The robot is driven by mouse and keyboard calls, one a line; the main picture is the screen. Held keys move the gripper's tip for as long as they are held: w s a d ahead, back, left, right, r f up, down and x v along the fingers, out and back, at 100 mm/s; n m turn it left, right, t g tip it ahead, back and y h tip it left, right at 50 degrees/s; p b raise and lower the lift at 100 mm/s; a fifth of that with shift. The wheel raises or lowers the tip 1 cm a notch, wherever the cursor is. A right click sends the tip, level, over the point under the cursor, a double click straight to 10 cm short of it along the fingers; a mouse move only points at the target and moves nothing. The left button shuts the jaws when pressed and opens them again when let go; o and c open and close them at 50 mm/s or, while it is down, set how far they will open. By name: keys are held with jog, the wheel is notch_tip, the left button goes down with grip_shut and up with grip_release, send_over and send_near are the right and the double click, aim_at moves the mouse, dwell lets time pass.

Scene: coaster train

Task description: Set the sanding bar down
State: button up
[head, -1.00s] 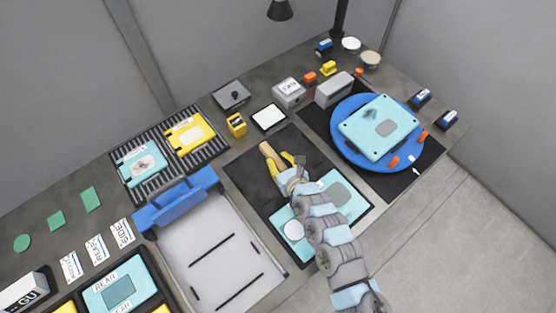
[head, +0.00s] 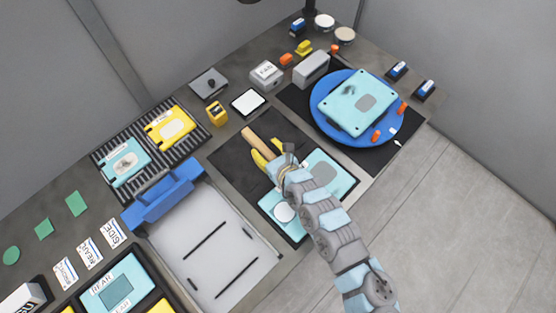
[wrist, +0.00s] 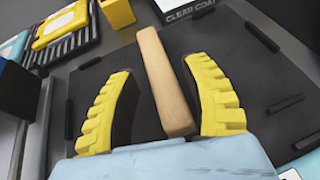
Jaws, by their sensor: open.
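The sanding bar (head: 259,142) is a tan wooden block lying on the black mat (head: 231,158). In the wrist view the bar (wrist: 165,85) lies lengthwise between my two yellow fingers. My gripper (head: 264,157) is open, with a visible gap on each side of the bar in the wrist view (wrist: 166,100). The lower end of the bar is close to my palm, and part of it may be hidden there.
A blue turntable (head: 325,122) carries another light-blue panel (head: 360,100). A white-topped pad (head: 249,102) and a yellow block (head: 217,114) stand behind the mat. A grey tray with a blue handle (head: 165,195) is at left.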

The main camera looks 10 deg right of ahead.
jog(key=shift+p+v, duration=0.35)
jog(key=shift+v, duration=4.35)
